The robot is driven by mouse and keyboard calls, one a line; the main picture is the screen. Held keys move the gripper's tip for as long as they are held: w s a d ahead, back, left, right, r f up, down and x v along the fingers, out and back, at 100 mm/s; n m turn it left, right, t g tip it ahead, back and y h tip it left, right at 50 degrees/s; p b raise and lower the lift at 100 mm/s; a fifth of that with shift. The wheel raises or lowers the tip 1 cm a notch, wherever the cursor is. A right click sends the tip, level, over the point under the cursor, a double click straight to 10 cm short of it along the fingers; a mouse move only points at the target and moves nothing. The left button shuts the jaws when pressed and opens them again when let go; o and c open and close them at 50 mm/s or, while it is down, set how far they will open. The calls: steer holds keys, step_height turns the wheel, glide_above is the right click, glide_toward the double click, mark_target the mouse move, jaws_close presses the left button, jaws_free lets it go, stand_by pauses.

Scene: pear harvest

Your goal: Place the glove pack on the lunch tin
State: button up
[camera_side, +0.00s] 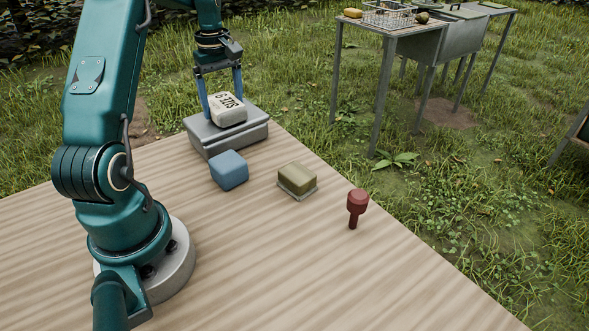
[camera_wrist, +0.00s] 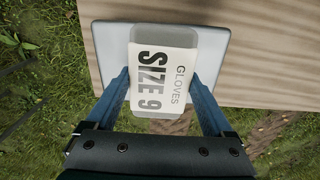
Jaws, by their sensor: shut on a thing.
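The glove pack (camera_side: 227,109) is a pale block with dark lettering. In the wrist view the pack (camera_wrist: 163,68) reads "GLOVES SIZE 9" and sits between both blue fingers. My gripper (camera_side: 224,106) is shut on it, pointing down. The lunch tin (camera_side: 228,139) is a grey lidded box near the far corner of the table. In the wrist view its pale lid (camera_wrist: 214,50) lies beneath the pack. The pack is over the lid, at or very close to it; I cannot tell whether they touch.
On the wooden table (camera_side: 260,250) are a blue block (camera_side: 229,170), an olive block on a pale base (camera_side: 297,180) and a dark red knobbed tool (camera_side: 356,206). The near right of the table is clear. A metal stand with a wire basket (camera_side: 389,15) is beyond, on grass.

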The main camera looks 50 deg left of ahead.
mark_target(223, 102)
steer(key=shift+f, duration=0.2)
steer(key=o, duration=1.1)
steer(key=shift+r, duration=6)
